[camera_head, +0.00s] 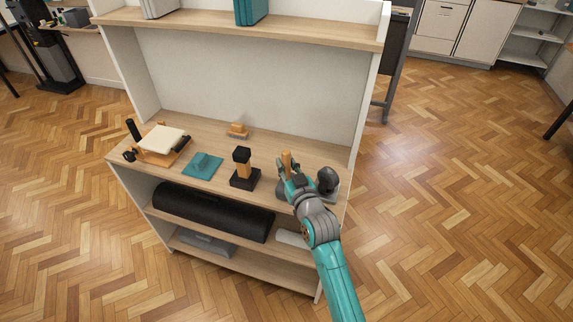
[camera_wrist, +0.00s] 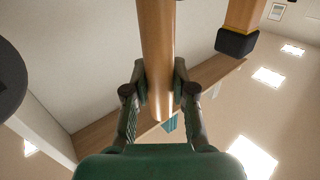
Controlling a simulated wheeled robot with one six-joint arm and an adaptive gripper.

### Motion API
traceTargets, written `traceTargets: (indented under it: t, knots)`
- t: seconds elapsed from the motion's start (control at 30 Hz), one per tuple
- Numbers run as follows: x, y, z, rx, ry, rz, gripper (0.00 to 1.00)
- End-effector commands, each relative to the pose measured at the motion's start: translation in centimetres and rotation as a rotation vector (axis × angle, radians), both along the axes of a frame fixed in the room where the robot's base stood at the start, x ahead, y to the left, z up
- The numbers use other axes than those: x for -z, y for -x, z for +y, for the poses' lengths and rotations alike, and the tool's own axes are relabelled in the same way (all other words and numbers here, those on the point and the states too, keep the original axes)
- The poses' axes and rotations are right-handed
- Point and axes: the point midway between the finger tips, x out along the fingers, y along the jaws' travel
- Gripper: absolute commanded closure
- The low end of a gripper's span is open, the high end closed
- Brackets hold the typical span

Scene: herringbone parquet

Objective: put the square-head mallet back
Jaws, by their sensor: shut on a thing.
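My gripper (camera_head: 287,172) is over the right part of the worktop and shut on an upright wooden handle, which I take as the square-head mallet (camera_head: 286,157). In the wrist view the round, light-brown handle (camera_wrist: 157,50) stands between the two fingers (camera_wrist: 158,95). The wrist view cuts off the mallet's far part, so its head is not in sight there. In the head view a dark grey shape lies low beside the fingers, partly covered by my arm. I cannot tell whether it is the head or a support, or whether the mallet touches the worktop.
A dark rounded object (camera_head: 327,181) stands close right of my gripper. A black-topped wooden piece on a black base (camera_head: 244,178) is at left. A brush (camera_head: 237,131) lies behind. An upper shelf (camera_head: 300,29) overhangs.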

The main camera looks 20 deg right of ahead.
Motion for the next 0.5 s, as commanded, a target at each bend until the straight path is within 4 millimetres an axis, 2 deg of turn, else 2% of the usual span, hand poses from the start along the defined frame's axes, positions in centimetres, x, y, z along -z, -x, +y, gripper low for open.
traceTargets:
  t: [0.27,0.3,0.37,0.4,0.5]
  knots:
    - [0.07,-0.03,0.00,0.000,0.000,-0.004,1.00]
    - [0.22,-0.01,0.00,0.000,0.000,-0.001,0.68]
    - [0.22,-0.01,0.00,0.000,0.000,0.000,0.53]
    - [0.21,-0.01,0.00,0.000,0.000,0.000,0.50]
    - [0.21,-0.01,0.00,0.000,0.000,0.000,0.50]
